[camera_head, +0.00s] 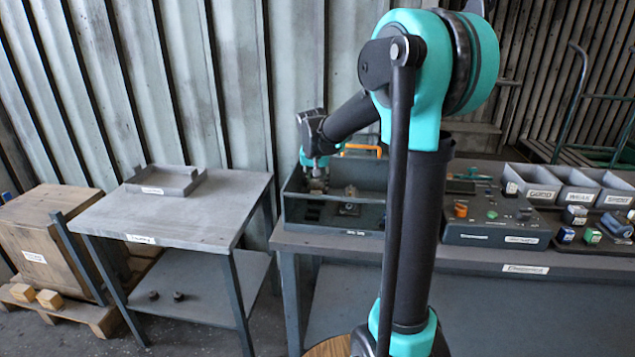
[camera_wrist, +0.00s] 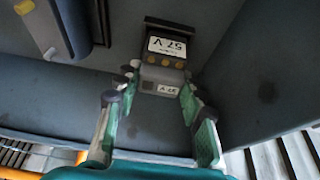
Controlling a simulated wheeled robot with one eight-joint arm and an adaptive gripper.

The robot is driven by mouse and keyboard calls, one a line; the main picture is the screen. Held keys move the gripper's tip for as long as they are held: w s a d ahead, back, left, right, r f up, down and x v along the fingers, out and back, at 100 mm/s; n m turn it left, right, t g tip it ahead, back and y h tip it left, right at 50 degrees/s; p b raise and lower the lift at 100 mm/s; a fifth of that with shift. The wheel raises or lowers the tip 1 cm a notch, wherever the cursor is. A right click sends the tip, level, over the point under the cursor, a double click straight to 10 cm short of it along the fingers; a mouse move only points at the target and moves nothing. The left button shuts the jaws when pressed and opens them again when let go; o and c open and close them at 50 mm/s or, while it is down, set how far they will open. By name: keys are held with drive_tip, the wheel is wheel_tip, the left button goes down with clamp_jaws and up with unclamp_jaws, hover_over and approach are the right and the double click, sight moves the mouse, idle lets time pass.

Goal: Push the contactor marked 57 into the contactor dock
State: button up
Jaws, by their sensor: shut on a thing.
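The grey contactor marked 57 (camera_wrist: 161,80) is between my gripper's fingertips (camera_wrist: 158,76) in the wrist view, and the fingers are shut on it. I cannot tell whether this block is part of the contactor or of the dock, nor how far anything is seated. In the head view my gripper (camera_head: 316,168) reaches down into the grey open box (camera_head: 335,216) on the bench; the contactor is too small to tell there.
A dark part with a yellow knob (camera_wrist: 55,28) stands at upper left in the wrist view. A control panel (camera_head: 490,228) and labelled bins (camera_head: 545,178) stand to the right. A side table (camera_head: 200,215) with an empty tray is left.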

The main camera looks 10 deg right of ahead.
drive_tip(key=shift+f, duration=0.6)
drive_tip(key=o, duration=1.1)
drive_tip(key=shift+o, duration=0.2)
drive_tip(key=v, duration=1.2)
drive_tip(key=shift+s+f, duration=0.1)
